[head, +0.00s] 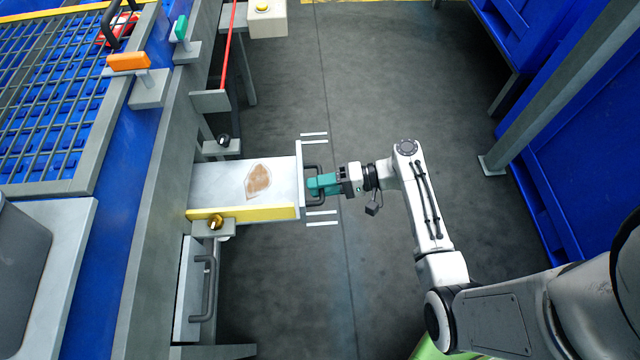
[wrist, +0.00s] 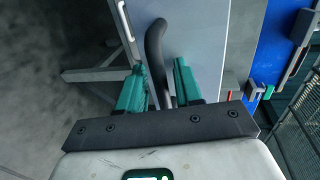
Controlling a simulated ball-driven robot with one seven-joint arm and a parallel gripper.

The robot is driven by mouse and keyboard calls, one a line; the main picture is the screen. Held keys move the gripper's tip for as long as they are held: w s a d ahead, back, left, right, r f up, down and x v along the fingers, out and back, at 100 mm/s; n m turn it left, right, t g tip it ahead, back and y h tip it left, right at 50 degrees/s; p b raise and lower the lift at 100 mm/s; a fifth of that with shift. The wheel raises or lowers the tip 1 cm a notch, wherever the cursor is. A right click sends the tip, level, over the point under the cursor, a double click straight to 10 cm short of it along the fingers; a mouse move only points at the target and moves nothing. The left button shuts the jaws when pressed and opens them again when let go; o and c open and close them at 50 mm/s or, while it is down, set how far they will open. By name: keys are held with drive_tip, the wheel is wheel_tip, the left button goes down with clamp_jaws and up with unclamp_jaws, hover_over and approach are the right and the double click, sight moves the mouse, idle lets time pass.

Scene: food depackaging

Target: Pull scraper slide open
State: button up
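The scraper slide is a pale grey tray (head: 225,178) that sticks out to the right from the machine's side in the head view. It has a brown stain (head: 258,179) on top, a yellow front edge and an upright end plate (head: 299,170). A dark bar handle (head: 313,169) is on that plate; in the wrist view the handle (wrist: 156,45) rises between my fingers. My gripper (head: 318,185) is at the handle, its teal fingers on either side of it. In the wrist view my gripper (wrist: 160,75) looks open, with narrow gaps beside the bar. Contact is hard to judge.
A second panel with a dark handle (head: 209,288) is below the slide. Clamp knobs (head: 215,222) sit beside the slide. A red rail (head: 228,50) is above the slide.

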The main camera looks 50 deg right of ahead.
drive_tip(key=v, duration=1)
drive_tip(key=shift+s+d, duration=0.3)
idle(0.4)
